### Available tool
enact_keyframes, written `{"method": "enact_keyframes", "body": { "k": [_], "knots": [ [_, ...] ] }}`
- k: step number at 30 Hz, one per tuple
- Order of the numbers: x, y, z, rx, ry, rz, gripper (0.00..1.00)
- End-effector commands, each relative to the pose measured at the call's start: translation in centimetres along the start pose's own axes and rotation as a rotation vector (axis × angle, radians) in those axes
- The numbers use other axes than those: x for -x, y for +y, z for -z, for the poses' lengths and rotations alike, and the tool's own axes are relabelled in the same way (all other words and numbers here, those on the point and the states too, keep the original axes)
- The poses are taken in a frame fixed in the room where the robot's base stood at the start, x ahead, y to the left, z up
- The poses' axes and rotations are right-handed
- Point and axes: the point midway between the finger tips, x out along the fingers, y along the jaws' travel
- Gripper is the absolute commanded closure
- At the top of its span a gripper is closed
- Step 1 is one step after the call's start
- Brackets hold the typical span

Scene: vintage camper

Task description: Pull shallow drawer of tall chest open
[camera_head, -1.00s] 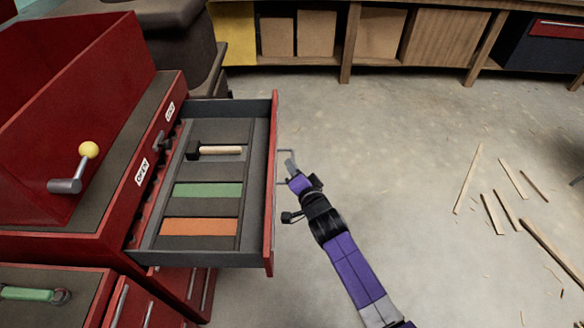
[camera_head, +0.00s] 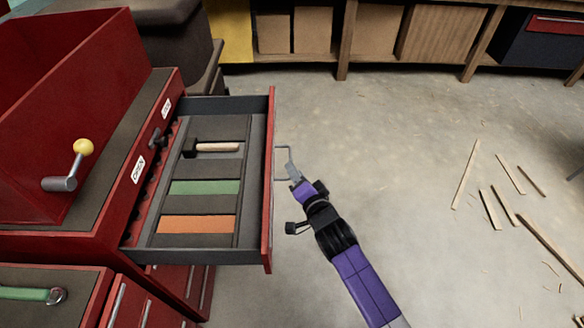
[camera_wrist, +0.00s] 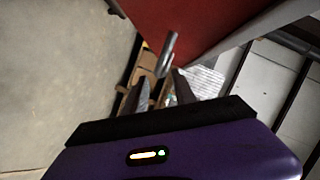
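The shallow drawer (camera_head: 255,190) of the red tall chest (camera_head: 105,190) stands pulled far out to the right. Inside it lie a hammer (camera_head: 218,147), a green strip and an orange strip. A thin grey bar handle (camera_head: 283,147) sticks out from its red front. My gripper (camera_head: 292,172) is at the handle's outer side, near its lower end. In the wrist view, my gripper's two fingers (camera_wrist: 161,91) are spread apart, and the handle bar (camera_wrist: 168,52) shows beyond and between them. Whether a finger touches the bar cannot be told. The red drawer front (camera_wrist: 195,25) fills the top.
A crank with a yellow knob (camera_head: 82,147) sits on the red box at left. A lower red cabinet with a green-handled wrench (camera_head: 25,293) is at bottom left. Wood strips (camera_head: 490,208) lie on the floor at right.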

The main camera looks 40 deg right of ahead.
Motion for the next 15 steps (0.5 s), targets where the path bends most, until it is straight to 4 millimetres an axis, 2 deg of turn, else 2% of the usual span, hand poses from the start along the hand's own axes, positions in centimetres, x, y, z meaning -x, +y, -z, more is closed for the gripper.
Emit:
{"method": "enact_keyframes", "body": {
  "k": [3, 6, 15],
  "knots": [
    [1.7, 0.2, -0.1, 0.000, -0.001, -0.001, 0.67],
    [2.6, 0.1, -0.1, 0.000, -0.001, -0.001, 0.67],
    [3.2, 0.0, 0.0, 0.000, -0.001, 0.000, 0.67]
  ]
}}
